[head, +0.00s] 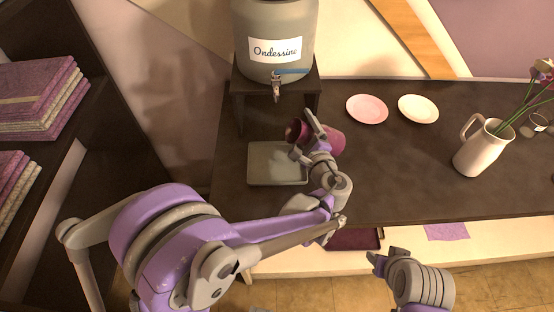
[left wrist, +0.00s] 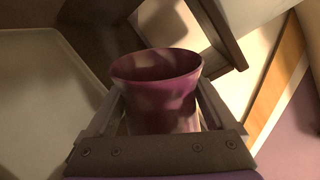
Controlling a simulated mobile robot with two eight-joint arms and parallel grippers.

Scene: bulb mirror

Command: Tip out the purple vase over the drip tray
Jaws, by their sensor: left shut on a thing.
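The purple vase (head: 331,140) is held by my left gripper (head: 314,137), which is shut around its body. The vase lies tipped on its side in the head view, with its mouth pointing left towards the air near the drip tray's back right corner. The grey drip tray (head: 262,178) lies on the dark counter below and left of it. In the left wrist view the vase (left wrist: 158,85) shows its rim between the fingers, and the tray (left wrist: 45,95) is at the left. Nothing is seen pouring out. My right gripper (head: 380,261) is at the lower right, apart from everything; its jaws are unclear.
A grey dispenser (head: 275,30) labelled "Ondessine" stands on a dark stand (head: 236,82) behind the tray, its tap above the counter. A pink plate (head: 367,109), a cream plate (head: 418,109) and a white pitcher (head: 483,150) with flowers stand to the right. Shelves of folded cloth are left.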

